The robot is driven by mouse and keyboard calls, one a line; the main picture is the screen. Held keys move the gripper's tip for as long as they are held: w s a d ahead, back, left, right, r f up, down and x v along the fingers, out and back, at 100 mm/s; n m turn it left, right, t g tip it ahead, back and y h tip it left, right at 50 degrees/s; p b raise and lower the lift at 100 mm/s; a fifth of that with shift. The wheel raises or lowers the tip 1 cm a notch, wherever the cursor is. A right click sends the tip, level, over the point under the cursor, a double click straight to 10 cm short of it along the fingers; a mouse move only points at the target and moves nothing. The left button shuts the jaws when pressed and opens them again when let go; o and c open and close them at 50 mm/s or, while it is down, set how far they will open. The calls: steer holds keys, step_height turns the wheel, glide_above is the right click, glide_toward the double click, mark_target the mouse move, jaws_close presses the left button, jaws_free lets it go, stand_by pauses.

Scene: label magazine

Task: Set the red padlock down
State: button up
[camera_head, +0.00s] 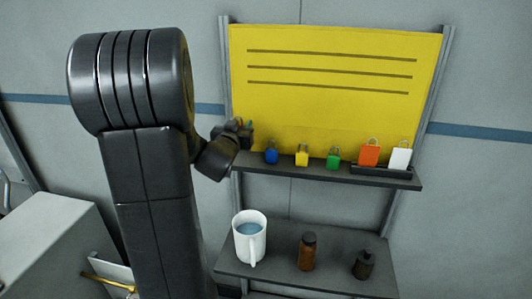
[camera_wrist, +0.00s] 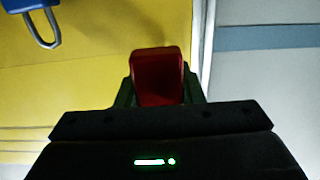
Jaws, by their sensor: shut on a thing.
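The red padlock (camera_wrist: 157,76) is between the fingers of my gripper (camera_wrist: 160,92) in the wrist view, with its red body showing and its shackle not seen. In the head view my gripper (camera_head: 243,128) is at the left end of the upper shelf (camera_head: 345,173), a little above it and in front of the yellow board (camera_head: 330,110). The red padlock cannot be made out there; my gripper hides it. The blue padlock (camera_head: 271,155) stands just right of my gripper and also shows upside down in the wrist view (camera_wrist: 22,4).
Right along the upper shelf stand a yellow padlock (camera_head: 302,159), a green padlock (camera_head: 333,161), and orange (camera_head: 369,155) and white (camera_head: 400,159) tags in a black holder. The lower shelf (camera_head: 283,268) holds a white mug (camera_head: 243,243), a brown bottle (camera_head: 307,253) and a dark bottle (camera_head: 363,265).

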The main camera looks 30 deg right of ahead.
mark_target(242, 160)
steer(key=shift+f, duration=4)
steer(key=shift+f, duration=0.15)
steer(key=o, duration=1)
steer(key=shift+r+p, duration=0.3)
steer(key=shift+p, duration=0.05)
steer(key=b+v, duration=0.3)
steer(key=v, duration=0.9)
steer(key=shift+f, duration=0.2)
